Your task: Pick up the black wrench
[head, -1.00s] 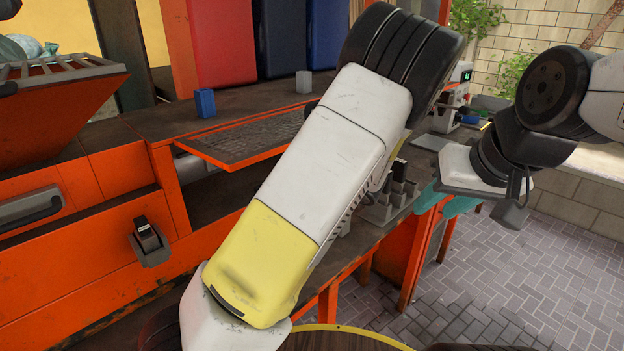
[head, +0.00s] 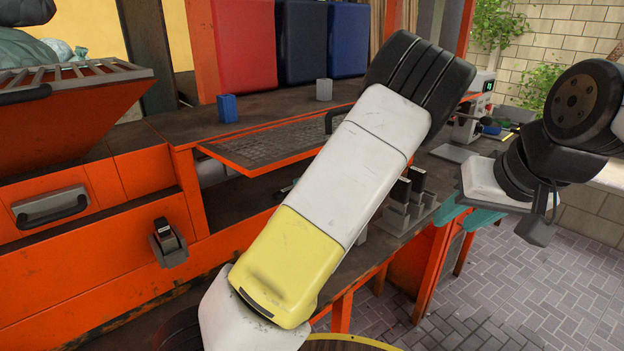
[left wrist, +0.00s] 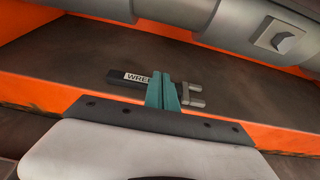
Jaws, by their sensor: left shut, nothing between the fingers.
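The black wrench (left wrist: 134,78) lies on the dark shelf in the left wrist view, its label partly readable as "WRE" and its grey open jaw to the right. My left gripper (left wrist: 163,78) is shut and empty, its teal fingers in front of the wrench's middle and hiding part of it. Whether the fingers touch the wrench cannot be told. In the head view my left arm hides the left gripper. My right gripper (head: 467,216) is at the right of the head view, its teal fingers apart, away from the wrench.
The shelf (left wrist: 90,50) has an orange front edge (left wrist: 270,136) and a grey pipe (left wrist: 180,12) above it. In the head view an orange-framed grate (head: 262,145) overhangs the shelf. Grey holders with black pieces (head: 405,205) stand to the right. A blue block (head: 227,108) is on top.

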